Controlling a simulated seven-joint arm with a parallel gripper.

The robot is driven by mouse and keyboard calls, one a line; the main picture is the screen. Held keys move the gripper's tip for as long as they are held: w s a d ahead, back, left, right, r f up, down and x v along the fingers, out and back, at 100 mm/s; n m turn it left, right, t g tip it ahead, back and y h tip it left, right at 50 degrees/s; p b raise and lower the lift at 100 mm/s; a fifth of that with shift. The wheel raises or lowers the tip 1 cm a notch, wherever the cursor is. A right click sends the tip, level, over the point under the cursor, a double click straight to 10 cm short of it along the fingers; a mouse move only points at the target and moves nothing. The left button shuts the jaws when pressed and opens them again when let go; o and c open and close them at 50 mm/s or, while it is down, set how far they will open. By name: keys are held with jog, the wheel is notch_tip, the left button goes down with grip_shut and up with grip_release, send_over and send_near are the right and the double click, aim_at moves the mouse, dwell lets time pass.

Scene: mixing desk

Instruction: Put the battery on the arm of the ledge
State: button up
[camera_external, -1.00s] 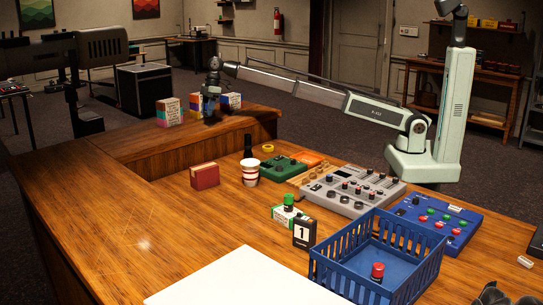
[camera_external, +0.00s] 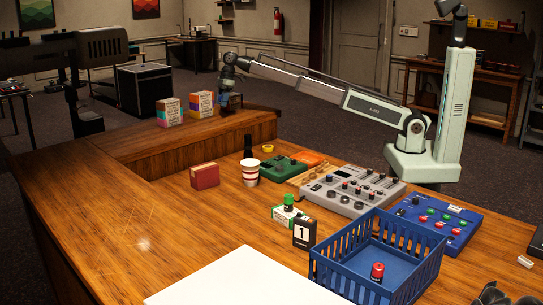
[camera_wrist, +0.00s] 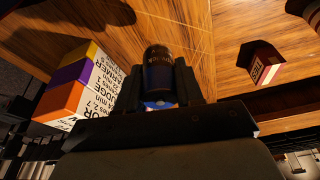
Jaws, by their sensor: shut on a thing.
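My gripper (camera_external: 226,95) is shut on the battery (camera_wrist: 158,70), a dark cylinder between the two fingers in the wrist view. In the external view the gripper hangs low over the far arm of the raised wooden ledge (camera_external: 235,126), right of two carton boxes. The battery is hard to make out there, dark against the fingers. I cannot tell whether the battery touches the ledge top.
A pink and teal box (camera_external: 169,112) and an orange and purple box (camera_external: 202,104) stand on the ledge; the latter is close beside my gripper (camera_wrist: 75,85). A red box (camera_external: 205,176), a cup (camera_external: 250,174) and a blue basket (camera_external: 345,270) are on the lower desk.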

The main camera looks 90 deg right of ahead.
aim_at(223, 120)
jog(key=shift+f, duration=3.1)
jog(key=shift+f, duration=0.1)
jog(key=o, duration=1.2)
jog(key=shift+c, duration=0.2)
jog(key=v, duration=1.2)
